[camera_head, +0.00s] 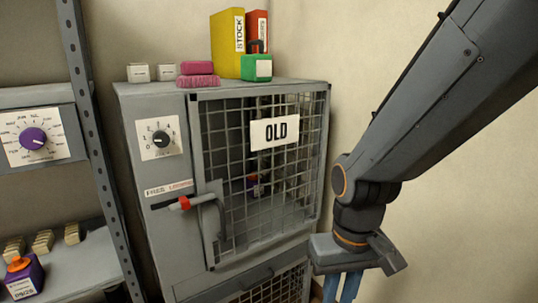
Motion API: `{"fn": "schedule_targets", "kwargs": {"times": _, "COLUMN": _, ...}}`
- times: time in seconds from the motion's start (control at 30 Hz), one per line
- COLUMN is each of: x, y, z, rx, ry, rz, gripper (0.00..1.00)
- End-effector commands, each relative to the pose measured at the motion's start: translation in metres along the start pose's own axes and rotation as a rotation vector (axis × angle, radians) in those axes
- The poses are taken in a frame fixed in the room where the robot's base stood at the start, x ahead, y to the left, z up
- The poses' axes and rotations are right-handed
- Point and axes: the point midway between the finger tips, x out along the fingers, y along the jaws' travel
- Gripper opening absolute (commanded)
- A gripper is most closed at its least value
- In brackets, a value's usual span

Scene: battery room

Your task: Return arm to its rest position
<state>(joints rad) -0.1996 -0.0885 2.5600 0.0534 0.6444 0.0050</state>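My arm (445,95) comes in from the upper right and reaches down in front of the right wall. My gripper (341,289) hangs at the bottom edge, right of the grey cabinet (155,215). Its blue fingers point down and their tips are cut off by the frame, so I cannot tell how far apart they are or whether they hold anything. The cabinet's mesh door (230,175) bears an "OLD" sign (275,132) and looks closed. Its handle (210,200) has a red tip.
On the cabinet stand a yellow binder (227,45), a red binder (256,18), a green box (256,68), pink blocks (198,75) and small white boxes (138,73). At left, a shelf (85,265) holds a purple battery (22,280). A dark post (95,140) stands beside the cabinet.

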Motion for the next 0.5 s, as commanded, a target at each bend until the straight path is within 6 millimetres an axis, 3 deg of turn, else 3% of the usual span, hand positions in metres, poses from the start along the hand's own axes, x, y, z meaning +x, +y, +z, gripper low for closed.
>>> {"fn": "schedule_targets", "kwargs": {"times": 0.03, "x": -0.019, "y": 0.007, "z": 0.005, "rx": 0.023, "ry": -0.004, "rz": 0.004, "gripper": 0.18}}
{"fn": "schedule_targets", "kwargs": {"times": 0.2, "x": -0.05, "y": 0.03, "z": 0.014, "rx": 0.083, "ry": -0.011, "rz": 0.017, "gripper": 0.18}}
{"fn": "schedule_targets", "kwargs": {"times": 0.5, "x": -0.082, "y": 0.056, "z": 0.026, "rx": 0.153, "ry": -0.021, "rz": 0.029, "gripper": 0.18}}
